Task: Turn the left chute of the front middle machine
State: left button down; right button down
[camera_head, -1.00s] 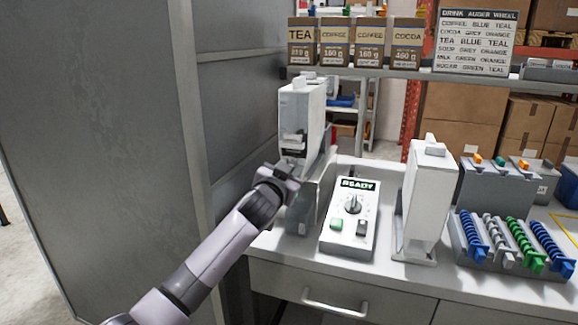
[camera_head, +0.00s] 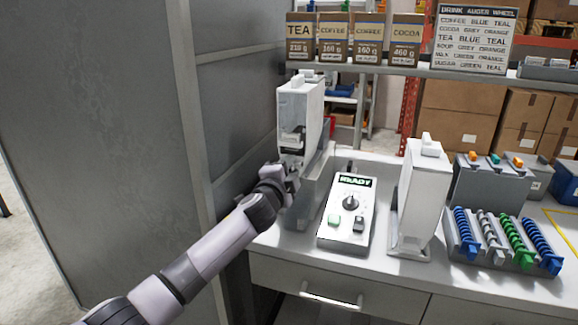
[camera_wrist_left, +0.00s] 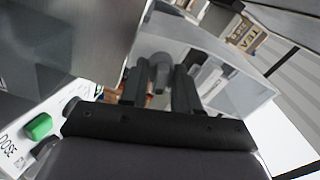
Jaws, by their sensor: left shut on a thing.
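A white dispenser machine (camera_head: 300,105) with a clear front window stands at the left end of the counter, beside the grey cabinet. My left gripper (camera_head: 290,174) is at the lower front of this machine. In the left wrist view the gripper (camera_wrist_left: 160,88) is shut on a small grey rounded part, which looks like the chute (camera_wrist_left: 160,62). My wrist and fingers hide most of the chute in the head view, so its exact turn angle cannot be told. My right gripper is not in view.
A control box (camera_head: 349,212) with a READY display stands right of the gripper. Further right are a second white machine (camera_head: 419,195) and a rack of coloured augers (camera_head: 505,235). A grey cabinet wall (camera_head: 110,130) stands close on the left. Labelled boxes (camera_head: 370,42) line the shelf above.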

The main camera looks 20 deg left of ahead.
pick_arm(q)
jog(key=m, duration=0.4)
jog(key=shift+m, duration=0.4)
jog(key=m, duration=0.4)
jog(key=shift+f, duration=0.15)
jog(key=c, duration=1.2)
grip_release()
jog(key=shift+o, duration=0.2)
jog(key=s, duration=0.7)
jog(key=shift+a, duration=0.15)
jog(key=shift+s, duration=0.1)
jog(key=shift+f, duration=0.15)
